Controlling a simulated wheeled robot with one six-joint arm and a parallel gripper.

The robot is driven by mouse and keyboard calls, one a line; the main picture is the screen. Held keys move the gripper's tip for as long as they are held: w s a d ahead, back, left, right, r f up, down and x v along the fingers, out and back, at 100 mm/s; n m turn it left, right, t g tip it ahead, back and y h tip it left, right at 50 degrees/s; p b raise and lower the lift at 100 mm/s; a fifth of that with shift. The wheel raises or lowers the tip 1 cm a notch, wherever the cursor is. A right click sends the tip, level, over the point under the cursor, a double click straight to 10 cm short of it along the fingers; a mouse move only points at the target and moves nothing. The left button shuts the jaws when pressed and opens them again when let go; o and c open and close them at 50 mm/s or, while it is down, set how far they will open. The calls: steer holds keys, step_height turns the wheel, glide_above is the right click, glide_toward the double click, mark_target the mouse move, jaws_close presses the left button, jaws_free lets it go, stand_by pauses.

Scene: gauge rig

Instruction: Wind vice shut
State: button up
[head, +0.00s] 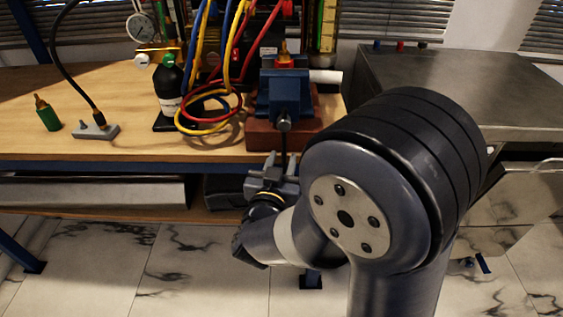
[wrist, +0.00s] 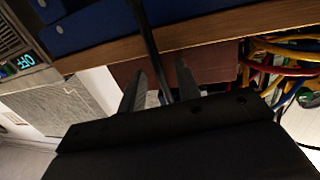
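The blue vice (head: 284,92) stands on a red-brown block at the front edge of the bench. A brass-tipped fitting with a red base (head: 285,58) shows at its top; whether the jaws touch it I cannot tell. A dark handle bar (head: 284,145) hangs from the screw end at the vice's front. My gripper (head: 276,168) is just below the vice, at the bar's lower end. In the wrist view, the bar (wrist: 150,45) runs between my two spread fingers (wrist: 160,85), with gaps on both sides. The bar's lower end is hidden.
Red, yellow and blue hoses (head: 215,100) crowd the left of the vice. A black bottle (head: 168,85), a green fitting (head: 46,113) and a grey block with a cable (head: 97,131) stand further left. A metal cabinet (head: 460,90) is at right.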

steer(key=shift+c, duration=0.3)
jaws_close()
stand_by(0.3)
